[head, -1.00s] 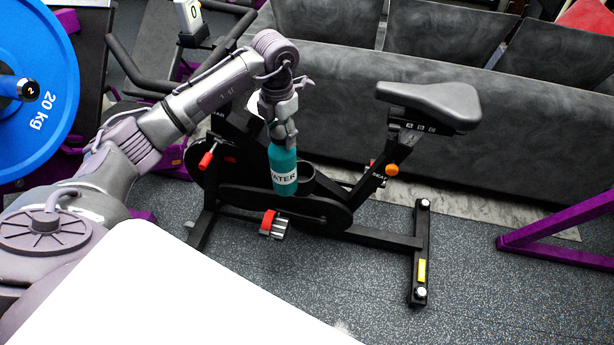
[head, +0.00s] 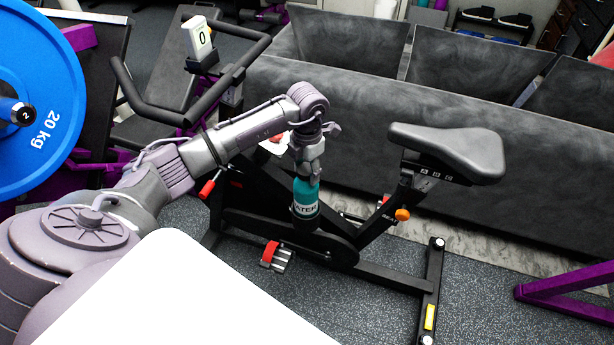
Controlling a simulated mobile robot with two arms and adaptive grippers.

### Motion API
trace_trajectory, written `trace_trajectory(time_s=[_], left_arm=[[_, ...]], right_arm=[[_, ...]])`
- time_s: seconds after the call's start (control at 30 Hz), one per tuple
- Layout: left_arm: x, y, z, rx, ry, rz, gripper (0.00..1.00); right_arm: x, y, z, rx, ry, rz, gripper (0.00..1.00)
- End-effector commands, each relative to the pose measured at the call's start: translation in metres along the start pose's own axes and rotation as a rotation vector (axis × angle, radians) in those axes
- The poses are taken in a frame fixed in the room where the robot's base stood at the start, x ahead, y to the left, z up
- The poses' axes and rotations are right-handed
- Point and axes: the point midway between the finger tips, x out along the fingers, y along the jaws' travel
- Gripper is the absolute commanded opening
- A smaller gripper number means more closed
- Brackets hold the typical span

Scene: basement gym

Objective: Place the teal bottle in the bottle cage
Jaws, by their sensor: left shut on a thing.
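The teal bottle (head: 305,194) hangs upright below my left gripper (head: 308,172), which is shut on its top. A white label with dark letters shows on its lower part. The black bottle cage (head: 305,224) is on the frame of the exercise bike, at the bottle's lower end. The bottle lines up with the cage in this view. I cannot tell how deep the bottle's base sits in it, as the dark parts merge. My right gripper is out of view.
The bike's saddle (head: 450,150) and black handlebars (head: 190,105) flank my left arm. A grey sofa (head: 380,110) stands behind the bike. A blue weight plate (head: 50,80) is at left, a purple frame (head: 565,290) at right. Speckled floor is free in front.

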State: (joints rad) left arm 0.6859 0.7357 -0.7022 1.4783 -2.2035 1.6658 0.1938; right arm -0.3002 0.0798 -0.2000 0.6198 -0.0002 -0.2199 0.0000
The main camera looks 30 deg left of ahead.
Motion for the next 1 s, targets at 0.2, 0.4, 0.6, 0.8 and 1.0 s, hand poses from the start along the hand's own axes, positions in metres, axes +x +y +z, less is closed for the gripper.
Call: trace_trajectory(time_s=[0.2, 0.4, 0.6, 0.8, 1.0], left_arm=[[0.025, -0.001, 0.000, 0.000, 0.001, -0.001, 0.00], [0.025, 0.000, 0.000, 0.001, 0.001, 0.000, 0.00], [0.027, 0.000, -0.001, 0.001, 0.002, 0.000, 0.65], [0.027, 0.000, -0.001, 0.001, 0.002, 0.000, 0.74], [0.024, 0.000, 0.000, 0.000, 0.001, 0.000, 0.74]], right_arm=[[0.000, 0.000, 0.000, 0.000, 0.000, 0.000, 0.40], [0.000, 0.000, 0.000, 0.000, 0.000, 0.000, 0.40], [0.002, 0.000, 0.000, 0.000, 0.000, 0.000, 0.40], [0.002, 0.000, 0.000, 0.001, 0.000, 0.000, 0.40], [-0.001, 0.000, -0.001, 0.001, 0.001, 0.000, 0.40]])
